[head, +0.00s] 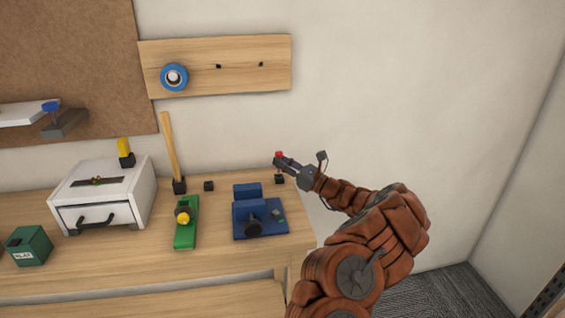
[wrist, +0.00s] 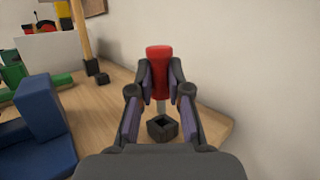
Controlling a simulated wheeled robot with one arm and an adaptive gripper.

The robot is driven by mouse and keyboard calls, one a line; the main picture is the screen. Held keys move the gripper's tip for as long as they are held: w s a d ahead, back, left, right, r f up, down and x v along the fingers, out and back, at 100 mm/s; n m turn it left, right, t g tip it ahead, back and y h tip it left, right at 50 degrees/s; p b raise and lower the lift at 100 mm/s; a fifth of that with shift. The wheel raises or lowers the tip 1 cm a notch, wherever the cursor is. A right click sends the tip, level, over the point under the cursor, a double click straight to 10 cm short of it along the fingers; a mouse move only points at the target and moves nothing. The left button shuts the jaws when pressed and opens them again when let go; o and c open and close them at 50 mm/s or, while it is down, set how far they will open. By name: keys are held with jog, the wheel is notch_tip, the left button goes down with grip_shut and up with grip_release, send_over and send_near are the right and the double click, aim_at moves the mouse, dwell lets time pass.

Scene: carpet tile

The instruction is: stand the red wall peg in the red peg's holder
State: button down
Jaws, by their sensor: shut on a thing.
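The red wall peg (wrist: 159,60) is upright between the fingers of my gripper (wrist: 159,85) in the wrist view, with a grey shaft pointing down. My gripper is shut on it. In the head view the peg's red top (head: 279,155) shows at the tip of my gripper (head: 283,162). A small black square holder (wrist: 162,127) with an open top stands on the bench below the peg; it also shows in the head view (head: 280,179). The shaft's lower end appears above or at the holder's far side; I cannot tell whether it is inside.
A blue vise (head: 262,218) stands left of the holder, and another black holder (head: 209,186) is farther left. A hammer (head: 170,150) stands upright beyond that. The wall (head: 400,90) is close behind and right.

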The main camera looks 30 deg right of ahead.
jog(key=shift+f+b, duration=0.35)
jog(key=shift+f, duration=0.3)
jog(key=c, duration=1)
grip_release()
jog(key=shift+c, duration=0.2)
jog(key=shift+s+f, duration=0.1)
jog(key=v, duration=1.1)
jog(key=shift+s+d, duration=0.2)
jog(key=shift+s, duration=0.15)
